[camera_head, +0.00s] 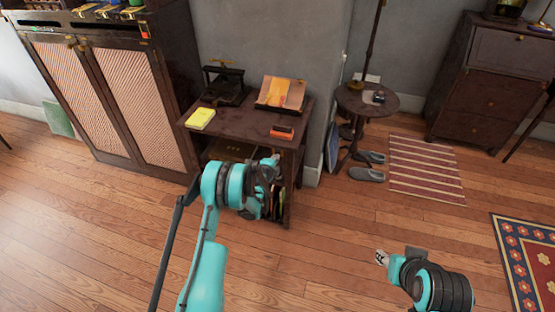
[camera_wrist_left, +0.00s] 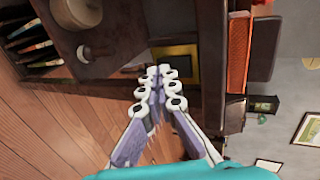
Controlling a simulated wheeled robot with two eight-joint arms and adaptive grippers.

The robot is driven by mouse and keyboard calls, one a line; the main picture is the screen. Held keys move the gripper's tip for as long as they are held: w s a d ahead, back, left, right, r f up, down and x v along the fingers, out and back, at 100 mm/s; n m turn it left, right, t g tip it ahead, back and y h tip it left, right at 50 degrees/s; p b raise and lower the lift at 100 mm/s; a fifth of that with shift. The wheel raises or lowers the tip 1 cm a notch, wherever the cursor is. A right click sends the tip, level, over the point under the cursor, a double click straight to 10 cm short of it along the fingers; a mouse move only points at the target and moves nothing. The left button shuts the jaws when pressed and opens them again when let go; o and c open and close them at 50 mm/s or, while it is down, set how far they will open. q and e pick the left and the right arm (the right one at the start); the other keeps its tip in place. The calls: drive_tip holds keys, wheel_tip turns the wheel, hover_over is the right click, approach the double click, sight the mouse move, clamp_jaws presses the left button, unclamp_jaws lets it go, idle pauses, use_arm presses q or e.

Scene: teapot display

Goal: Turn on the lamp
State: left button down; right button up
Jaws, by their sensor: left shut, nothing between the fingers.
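No lamp head or switch shows clearly. In the head view a dark upright pole (camera_head: 374,45), possibly a lamp stand, rises from the small round table (camera_head: 352,105) and leaves the top of the picture. My left gripper (camera_head: 272,162) is in front of the small dark desk (camera_head: 245,128), to the left of the round table and apart from the pole. In the left wrist view its fingers (camera_wrist_left: 157,88) are together with nothing between them. My right gripper (camera_head: 381,257) is low over the floor at lower right, too small to tell its opening.
A yellow book (camera_head: 200,118) and an open book (camera_head: 282,94) are on the desk. A tall cabinet (camera_head: 115,95) stands left, a drawer chest (camera_head: 490,85) right. Slippers (camera_head: 367,174) and a striped rug (camera_head: 425,170) lie before the round table. Open floor lies in front.

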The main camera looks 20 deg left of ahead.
use_arm(q)
drive_tip(key=shift+w+f, duration=0.2)
drive_tip(key=shift+w, duration=0.1)
drive_tip(key=shift+r, duration=0.15)
drive_tip(key=shift+r, duration=0.75)
drive_tip(key=shift+s+f, duration=0.1)
